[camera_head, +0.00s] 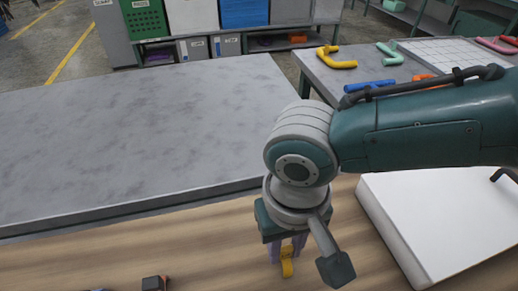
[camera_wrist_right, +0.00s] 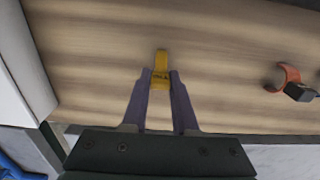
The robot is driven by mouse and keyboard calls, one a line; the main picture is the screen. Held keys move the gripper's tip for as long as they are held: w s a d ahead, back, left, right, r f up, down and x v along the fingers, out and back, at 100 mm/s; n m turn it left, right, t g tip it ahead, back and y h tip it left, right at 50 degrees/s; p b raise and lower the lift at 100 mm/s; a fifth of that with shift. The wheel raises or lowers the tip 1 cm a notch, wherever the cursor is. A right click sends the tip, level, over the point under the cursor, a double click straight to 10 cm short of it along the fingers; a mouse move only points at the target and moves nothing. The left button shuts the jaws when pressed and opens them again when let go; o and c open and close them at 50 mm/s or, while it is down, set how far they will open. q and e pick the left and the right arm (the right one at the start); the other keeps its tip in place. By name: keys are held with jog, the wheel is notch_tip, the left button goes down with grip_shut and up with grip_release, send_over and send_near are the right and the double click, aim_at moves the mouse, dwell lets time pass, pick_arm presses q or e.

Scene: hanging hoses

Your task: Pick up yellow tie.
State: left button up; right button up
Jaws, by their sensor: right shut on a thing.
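The yellow tie (camera_head: 287,268) is a small strap at the wooden surface's front part, below my right gripper (camera_head: 286,250). In the right wrist view the yellow tie (camera_wrist_right: 161,62) sits between the two purple fingertips of the right gripper (camera_wrist_right: 161,80), which are closed on it. Dark lettering shows on its band. I cannot tell whether the tie touches the wood. My left gripper is in neither view.
An orange ring-like piece with a black end (camera_wrist_right: 299,92) lies on the wood. A white box (camera_head: 440,215) stands at right. A wide grey table (camera_head: 130,130) lies beyond the wood. Colored hose pieces, one yellow (camera_head: 337,62), lie on the back right table.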

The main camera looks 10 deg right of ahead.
aim_at(285, 247)
grip_shut()
jog(key=shift+r, duration=0.45)
notch_tip(285, 247, up, 8)
jog(key=p, duration=0.3)
jog(key=shift+r, duration=0.15)
notch_tip(285, 247, up, 11)
jog(key=p, duration=0.1)
jog(key=shift+p, duration=0.4)
